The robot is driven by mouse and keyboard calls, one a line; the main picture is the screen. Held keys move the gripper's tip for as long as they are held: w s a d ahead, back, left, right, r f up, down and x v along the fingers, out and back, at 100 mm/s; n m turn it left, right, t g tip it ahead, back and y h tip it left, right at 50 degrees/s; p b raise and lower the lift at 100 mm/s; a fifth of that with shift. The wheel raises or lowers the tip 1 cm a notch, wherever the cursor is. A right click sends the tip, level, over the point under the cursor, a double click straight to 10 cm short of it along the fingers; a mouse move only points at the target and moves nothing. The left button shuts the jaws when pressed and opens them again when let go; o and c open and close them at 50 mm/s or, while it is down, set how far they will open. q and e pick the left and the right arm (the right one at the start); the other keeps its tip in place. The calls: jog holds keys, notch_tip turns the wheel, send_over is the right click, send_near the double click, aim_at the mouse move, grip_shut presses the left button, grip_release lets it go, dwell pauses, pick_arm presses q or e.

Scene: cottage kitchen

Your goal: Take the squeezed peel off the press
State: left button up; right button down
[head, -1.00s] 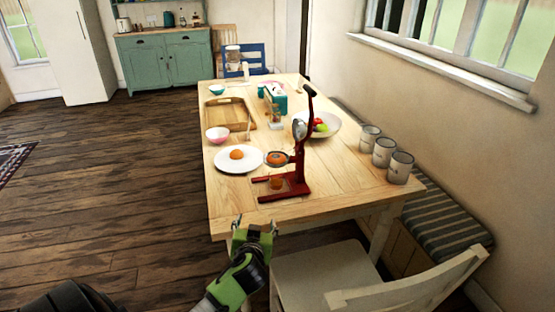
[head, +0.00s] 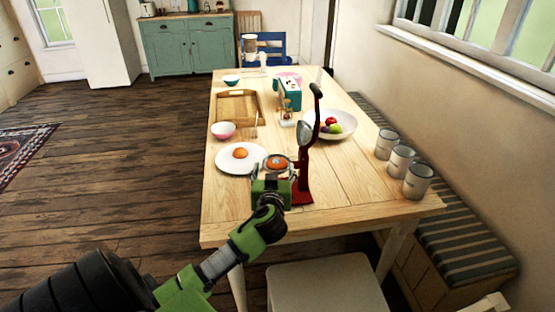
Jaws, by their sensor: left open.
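The red press (head: 305,178) stands near the front of the wooden table, its lever arm raised. The squeezed orange peel (head: 277,162) sits in the press's round cup. My left gripper (head: 272,173) is open, just in front of the cup and close to the peel. I cannot tell whether it touches the cup. The gripper and wrist hide the front of the press base and whatever stands under the cup. My right gripper is not in view.
A white plate (head: 226,163) with an orange half (head: 240,153) lies left of the press. Several white tins (head: 402,160) line the right edge. The front right tabletop is clear.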

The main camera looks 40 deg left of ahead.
aim_at(277, 163)
pick_arm(q)
jog(key=shift+x, duration=1.2)
jog(key=shift+w+a+f, duration=0.15)
jog(key=shift+w, duration=0.2)
jog(key=shift+w+a, duration=0.1)
jog(key=shift+w, duration=0.1)
jog(key=p+x, duration=0.1)
jog(key=x, duration=0.2)
jog(key=shift+w+a+f, duration=0.1)
jog(key=shift+w+a, duration=0.05)
jog(key=shift+w, duration=0.25)
jog(key=shift+w+a+f, duration=0.1)
jog(key=shift+w+a, duration=0.05)
jog(key=shift+f, duration=0.1)
jog(key=c, duration=0.8)
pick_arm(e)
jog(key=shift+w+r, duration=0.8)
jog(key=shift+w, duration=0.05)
